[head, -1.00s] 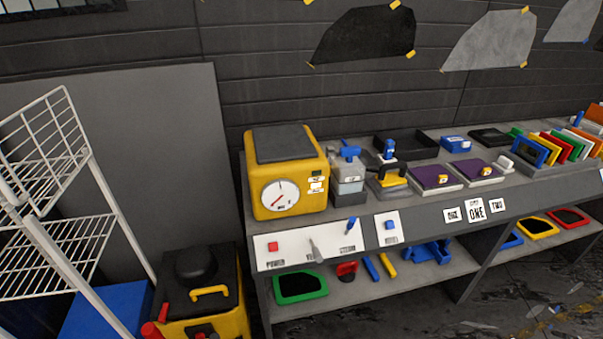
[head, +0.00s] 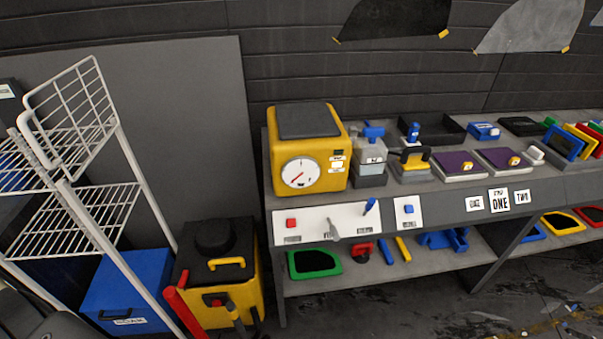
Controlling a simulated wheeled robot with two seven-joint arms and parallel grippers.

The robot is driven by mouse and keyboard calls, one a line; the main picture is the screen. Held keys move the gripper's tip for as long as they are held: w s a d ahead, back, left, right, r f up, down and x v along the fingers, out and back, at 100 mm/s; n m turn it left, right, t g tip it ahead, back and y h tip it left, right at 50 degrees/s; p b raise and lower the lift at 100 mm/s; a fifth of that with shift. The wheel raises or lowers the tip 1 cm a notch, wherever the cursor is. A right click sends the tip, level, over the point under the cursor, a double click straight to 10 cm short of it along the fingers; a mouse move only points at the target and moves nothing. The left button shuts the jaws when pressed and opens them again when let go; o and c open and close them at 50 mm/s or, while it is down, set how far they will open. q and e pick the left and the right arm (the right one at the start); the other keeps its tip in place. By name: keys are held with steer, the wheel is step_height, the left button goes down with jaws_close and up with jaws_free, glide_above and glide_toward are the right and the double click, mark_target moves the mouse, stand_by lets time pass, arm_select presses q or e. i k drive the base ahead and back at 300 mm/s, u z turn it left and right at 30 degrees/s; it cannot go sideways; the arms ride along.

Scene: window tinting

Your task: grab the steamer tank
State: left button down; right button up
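A yellow box-shaped machine (head: 308,150) with a dark top and a round white dial stands at the left end of the grey bench. Right beside it is a small grey tank (head: 370,165) with a clear-looking upper part, a blue valve-like top and a white label. It stands upright on the bench. I cannot read its label, so I cannot tell for sure that it is the steamer tank. Neither of my grippers shows in the head view.
A white panel (head: 335,223) with a red button and levers fronts the bench (head: 450,208). Purple pads (head: 460,163) lie to the right. A yellow-black machine (head: 215,275), a blue box (head: 128,290) and a white wire rack (head: 130,165) stand on the left.

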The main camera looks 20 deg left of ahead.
mark_target(371, 153)
steer(key=z, duration=2.5)
steer(key=i, duration=2)
steer(key=u, duration=2.85)
